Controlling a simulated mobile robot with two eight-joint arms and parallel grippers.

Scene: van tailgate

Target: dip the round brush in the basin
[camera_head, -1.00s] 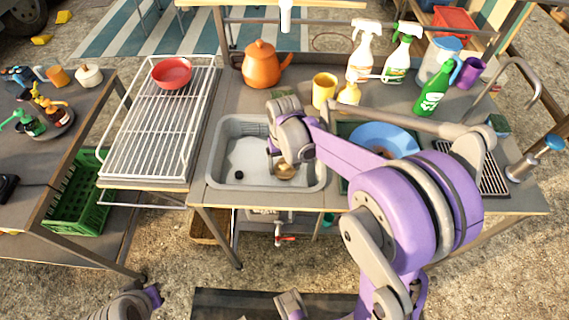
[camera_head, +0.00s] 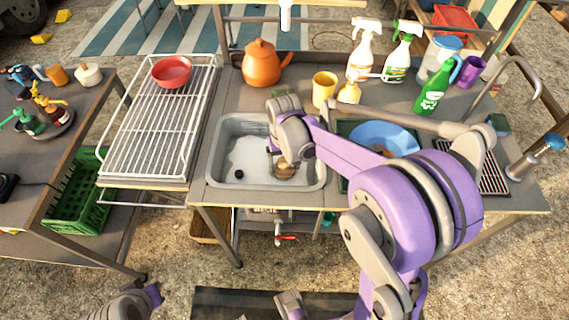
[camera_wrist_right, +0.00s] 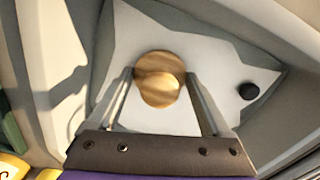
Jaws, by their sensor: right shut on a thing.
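The grey basin (camera_head: 248,158) is set into the worktop, with a dark drain spot on its pale floor. My right gripper (camera_head: 280,163) is low over the basin's right part, pointing down. It is shut on the round brush (camera_head: 285,173), whose round wooden top shows between the two fingers in the right wrist view (camera_wrist_right: 158,80). The brush's underside is hidden, so I cannot tell whether it touches the basin floor. The basin floor also fills the middle of the wrist view (camera_wrist_right: 212,62). A grey and purple part of my left arm shows at the lower left; its fingers are not visible.
A blue plate (camera_head: 380,138) lies right of the basin, partly behind my right arm. A yellow cup (camera_head: 324,90), an orange kettle (camera_head: 261,65) and spray bottles (camera_head: 364,50) stand behind. A wire rack (camera_head: 150,135) with a red bowl (camera_head: 171,72) is at left.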

